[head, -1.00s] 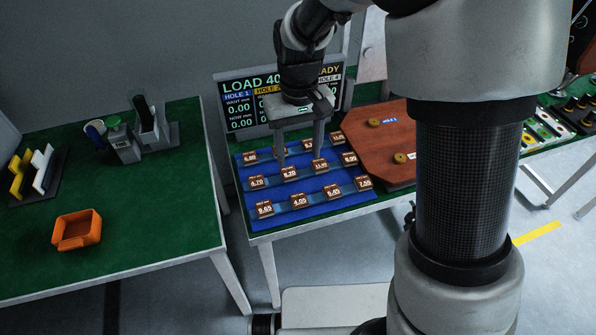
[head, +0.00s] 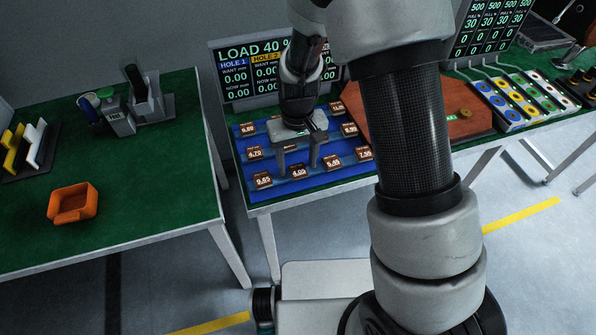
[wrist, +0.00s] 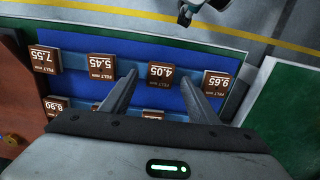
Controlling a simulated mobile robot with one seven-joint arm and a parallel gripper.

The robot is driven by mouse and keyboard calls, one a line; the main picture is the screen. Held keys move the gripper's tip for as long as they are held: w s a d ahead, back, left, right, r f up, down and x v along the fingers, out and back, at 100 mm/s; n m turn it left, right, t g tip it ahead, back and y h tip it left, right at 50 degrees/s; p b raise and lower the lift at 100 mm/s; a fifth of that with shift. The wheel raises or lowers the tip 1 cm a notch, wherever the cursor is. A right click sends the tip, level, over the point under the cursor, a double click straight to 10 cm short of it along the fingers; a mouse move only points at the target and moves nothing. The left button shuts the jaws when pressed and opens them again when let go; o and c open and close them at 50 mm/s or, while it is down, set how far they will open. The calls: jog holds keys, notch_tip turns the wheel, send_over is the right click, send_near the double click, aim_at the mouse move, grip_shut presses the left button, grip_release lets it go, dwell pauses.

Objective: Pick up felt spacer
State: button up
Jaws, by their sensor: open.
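The felt spacers are small brown blocks with white number labels, standing in rows on a blue board (head: 335,183). The front row holds the 9.65 block (head: 263,180), the 4.05 block (head: 298,171), the 5.45 block (head: 333,162) and the 7.55 block (head: 364,153). My gripper (head: 298,163) is open and empty, pointing down over the board near the front row. In the wrist view the 4.05 block (wrist: 161,75) shows between my fingertips (wrist: 160,80). I cannot tell how far above it they are. My gripper hides part of the middle row.
A monitor (head: 232,75) stands behind the board. A brown wooden board (head: 375,118) lies to its right. A separate green table (head: 140,200) at left carries an orange tray (head: 73,203). The floor gap lies between the tables.

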jog(key=shift+f, duration=0.25)
jog(key=shift+r, duration=0.1)
jog(key=c, duration=1.1)
